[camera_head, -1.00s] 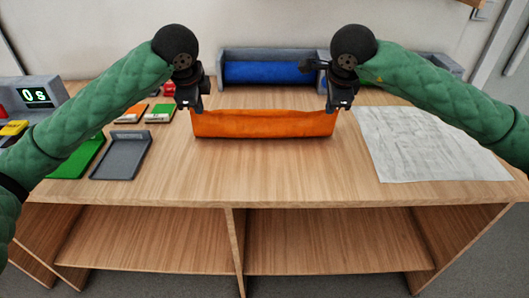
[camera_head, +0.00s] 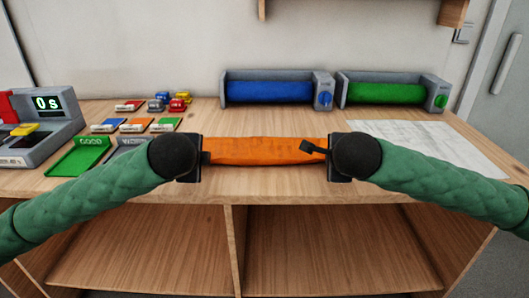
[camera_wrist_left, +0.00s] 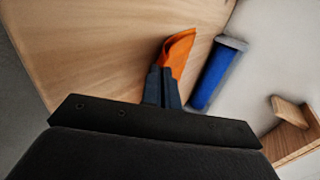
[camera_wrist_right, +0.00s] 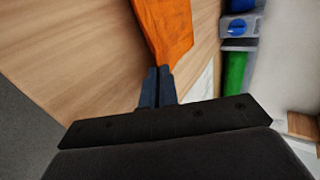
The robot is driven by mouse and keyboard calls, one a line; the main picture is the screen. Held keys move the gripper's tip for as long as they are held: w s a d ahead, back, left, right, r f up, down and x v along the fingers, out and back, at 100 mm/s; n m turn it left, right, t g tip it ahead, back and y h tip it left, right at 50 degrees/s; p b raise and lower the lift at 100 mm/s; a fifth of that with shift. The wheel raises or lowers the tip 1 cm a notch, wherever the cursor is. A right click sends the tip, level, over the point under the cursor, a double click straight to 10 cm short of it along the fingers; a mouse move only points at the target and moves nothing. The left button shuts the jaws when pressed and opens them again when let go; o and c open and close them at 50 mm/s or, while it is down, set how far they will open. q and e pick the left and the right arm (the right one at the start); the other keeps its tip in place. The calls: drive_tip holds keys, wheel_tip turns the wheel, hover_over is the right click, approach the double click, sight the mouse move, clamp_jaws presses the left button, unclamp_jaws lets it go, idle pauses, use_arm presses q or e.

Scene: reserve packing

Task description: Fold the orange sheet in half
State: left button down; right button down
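The orange sheet (camera_head: 265,151) is stretched as a narrow strip between my two grippers near the table's front edge in the head view. My left gripper (camera_head: 203,152) is at its left end and my right gripper (camera_head: 327,153) at its right end. In the left wrist view the closed fingers (camera_wrist_left: 163,80) meet the sheet (camera_wrist_left: 179,50). In the right wrist view the closed fingers (camera_wrist_right: 158,80) meet the sheet's (camera_wrist_right: 163,25) near corner. Whether the sheet's lower part lies on the table or hangs clear cannot be told.
Blue (camera_head: 268,92) and green (camera_head: 385,94) roll holders stand at the back. A printed paper sheet (camera_head: 430,140) lies at right. A green tray (camera_head: 78,156), a grey tray (camera_head: 128,145), several coloured blocks and a timer (camera_head: 45,104) are at left.

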use_arm(q)
drive_tip(key=shift+s, duration=0.1)
use_arm(e)
drive_tip(key=shift+s, duration=0.1)
use_arm(q)
drive_tip(key=shift+f, duration=0.1)
drive_tip(key=c, duration=1.3)
unclamp_jaws()
use_arm(e)
drive_tip(key=c, duration=1.3)
unclamp_jaws()
drive_tip(key=shift+f, duration=0.1)
